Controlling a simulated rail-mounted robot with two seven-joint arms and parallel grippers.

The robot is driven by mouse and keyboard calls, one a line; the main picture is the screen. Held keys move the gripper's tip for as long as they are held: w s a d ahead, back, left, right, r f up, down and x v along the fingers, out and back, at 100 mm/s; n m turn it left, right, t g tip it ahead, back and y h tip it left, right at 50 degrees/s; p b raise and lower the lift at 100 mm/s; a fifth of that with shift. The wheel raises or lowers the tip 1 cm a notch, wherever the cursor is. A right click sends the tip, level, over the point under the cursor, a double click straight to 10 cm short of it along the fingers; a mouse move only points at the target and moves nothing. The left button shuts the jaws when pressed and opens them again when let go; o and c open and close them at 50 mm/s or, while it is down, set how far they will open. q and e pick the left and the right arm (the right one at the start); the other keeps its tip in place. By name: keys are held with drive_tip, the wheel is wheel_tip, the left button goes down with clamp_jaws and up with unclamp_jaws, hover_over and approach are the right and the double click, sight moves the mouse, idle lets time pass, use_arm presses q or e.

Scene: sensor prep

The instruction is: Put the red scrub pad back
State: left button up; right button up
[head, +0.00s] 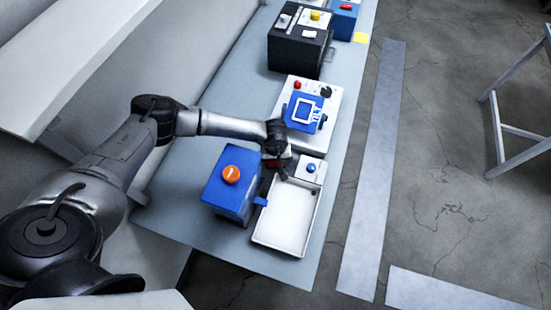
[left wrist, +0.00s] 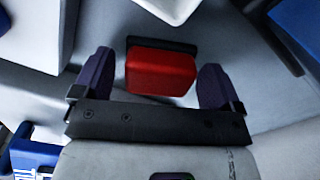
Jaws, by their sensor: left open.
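The red scrub pad (left wrist: 160,72) shows in the left wrist view as a red block with a dark strip along its far edge. My left gripper (left wrist: 157,62) is open, with one dark finger on each side of the pad and a visible gap on both sides. In the head view my left gripper (head: 277,160) is over the bench between the blue box and the white tray, and it mostly hides the pad there. My right gripper is in neither view.
The blue box (head: 222,197) with an orange knob stands left of the white tray (head: 284,222). A white unit with a blue screen (head: 304,110) stands just beyond the gripper. A black box (head: 294,55) is farther back. The bench's right edge is close to the tray.

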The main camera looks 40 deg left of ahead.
use_arm(q)
wheel_tip(320, 180, up, 12)
idle(0.6)
drive_tip(key=shift+r, duration=0.1)
idle(0.4)
